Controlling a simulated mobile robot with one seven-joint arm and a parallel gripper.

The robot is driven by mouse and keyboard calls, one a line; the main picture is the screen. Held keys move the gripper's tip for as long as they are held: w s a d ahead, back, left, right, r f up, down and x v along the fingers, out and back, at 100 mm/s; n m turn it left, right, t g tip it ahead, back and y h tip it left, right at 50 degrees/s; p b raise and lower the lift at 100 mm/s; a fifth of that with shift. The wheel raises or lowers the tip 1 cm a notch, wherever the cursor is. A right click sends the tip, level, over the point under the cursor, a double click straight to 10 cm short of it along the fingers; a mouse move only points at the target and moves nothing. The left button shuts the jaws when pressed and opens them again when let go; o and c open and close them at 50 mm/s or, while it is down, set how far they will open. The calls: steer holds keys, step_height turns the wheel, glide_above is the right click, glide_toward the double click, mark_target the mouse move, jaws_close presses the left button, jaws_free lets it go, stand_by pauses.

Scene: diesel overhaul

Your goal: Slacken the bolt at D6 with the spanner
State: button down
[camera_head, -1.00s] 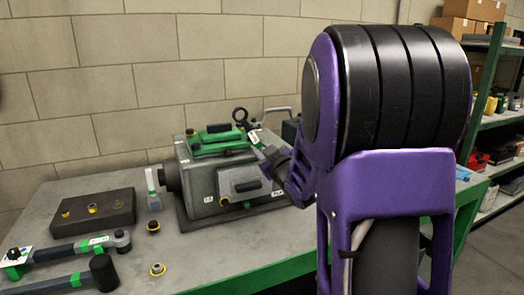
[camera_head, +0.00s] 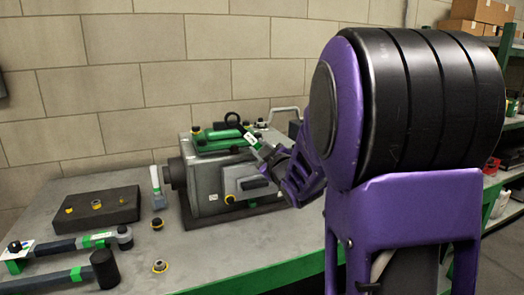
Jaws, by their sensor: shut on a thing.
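My gripper (camera_head: 278,157) is at the right end of the grey diesel engine block (camera_head: 208,185), close to its green top cover (camera_head: 222,139). It is shut on a spanner (camera_head: 254,142), of which a short length with a green and white label shows at the cover's right side. The spanner's working end is small here, and I cannot tell whether it sits on a bolt. Several small bolt heads show on the engine's top and side, but I cannot read which is D6.
On the bench (camera_head: 205,254) at left lie a dark tray (camera_head: 125,214) with small parts, a torque wrench (camera_head: 75,243), a mallet (camera_head: 104,268) and loose bolts (camera_head: 160,266). A small bottle (camera_head: 158,193) stands left of the engine. Shelves stand at right.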

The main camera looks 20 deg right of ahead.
steer(key=shift+a+f+n, duration=0.75)
steer(key=shift+f+n, duration=0.05)
steer(key=shift+n, duration=0.5)
steer(key=shift+a+f+n, duration=0.3)
steer(key=shift+f+n, duration=0.2)
steer(key=shift+n, duration=0.15)
steer(key=shift+a+f+n, duration=0.3)
steer(key=shift+f+n, duration=0.15)
steer(key=shift+n, duration=0.2)
steer(key=shift+f, duration=0.1)
steer(key=f+n, duration=0.2)
steer(key=shift+s+a+n, duration=0.1)
steer(key=shift+a+n, duration=0.2)
